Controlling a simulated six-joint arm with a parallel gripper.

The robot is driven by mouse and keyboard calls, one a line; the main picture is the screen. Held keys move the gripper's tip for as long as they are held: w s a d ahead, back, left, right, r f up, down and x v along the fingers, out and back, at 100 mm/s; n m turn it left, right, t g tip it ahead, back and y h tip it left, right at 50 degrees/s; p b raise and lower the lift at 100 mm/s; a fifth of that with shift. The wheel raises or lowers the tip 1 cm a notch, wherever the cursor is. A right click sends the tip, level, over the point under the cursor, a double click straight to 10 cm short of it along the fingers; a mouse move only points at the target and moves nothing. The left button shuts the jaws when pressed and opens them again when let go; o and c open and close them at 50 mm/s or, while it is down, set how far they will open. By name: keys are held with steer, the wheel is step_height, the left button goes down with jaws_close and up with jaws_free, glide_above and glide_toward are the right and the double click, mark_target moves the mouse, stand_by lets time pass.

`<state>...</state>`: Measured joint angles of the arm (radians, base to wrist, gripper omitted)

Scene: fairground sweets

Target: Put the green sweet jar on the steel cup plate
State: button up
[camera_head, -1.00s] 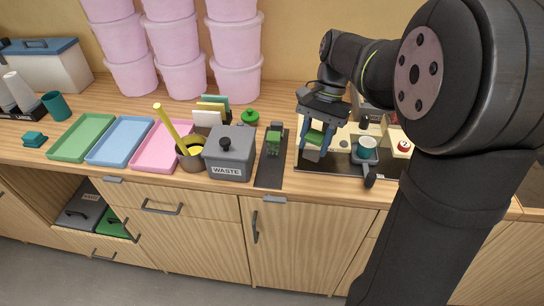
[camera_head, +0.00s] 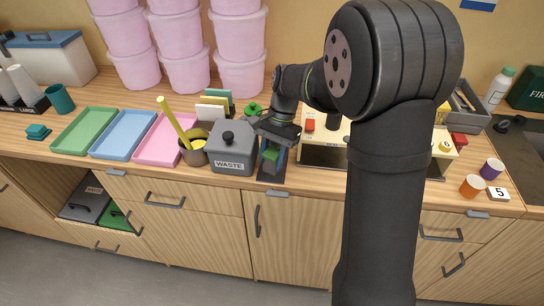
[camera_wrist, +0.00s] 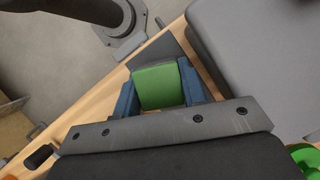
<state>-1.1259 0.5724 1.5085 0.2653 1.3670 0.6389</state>
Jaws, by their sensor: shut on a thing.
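My gripper (camera_head: 271,164) points down over the dark strip right of the waste bin. It is shut on a green block-like thing (camera_head: 270,154). In the wrist view the green thing (camera_wrist: 158,86) sits between the blue fingers. Whether it touches the strip is unclear. A green round knobbed lid or jar top (camera_head: 253,108) shows behind the bin, and its edge is at the lower right of the wrist view (camera_wrist: 304,158). Which green thing is the sweet jar is unclear. I cannot make out the steel cup plate for sure; my arm hides part of the cream machine (camera_head: 325,134).
The grey waste bin (camera_head: 232,157) stands close left of my gripper. A dark strip (camera_wrist: 169,51) lies below it. Left are pink (camera_head: 160,146), blue (camera_head: 123,138) and green (camera_head: 84,132) trays. Orange (camera_head: 472,186) and purple (camera_head: 491,168) cups stand right, near the counter edge.

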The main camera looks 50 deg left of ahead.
mark_target(270, 155)
steer(key=shift+f, duration=0.15)
steer(key=o, duration=1)
steer(key=v, duration=1.2)
steer(key=x, duration=1.1)
steer(key=shift+s+d+f, duration=0.15)
steer(key=shift+f, duration=0.05)
steer(key=shift+r, duration=1.8)
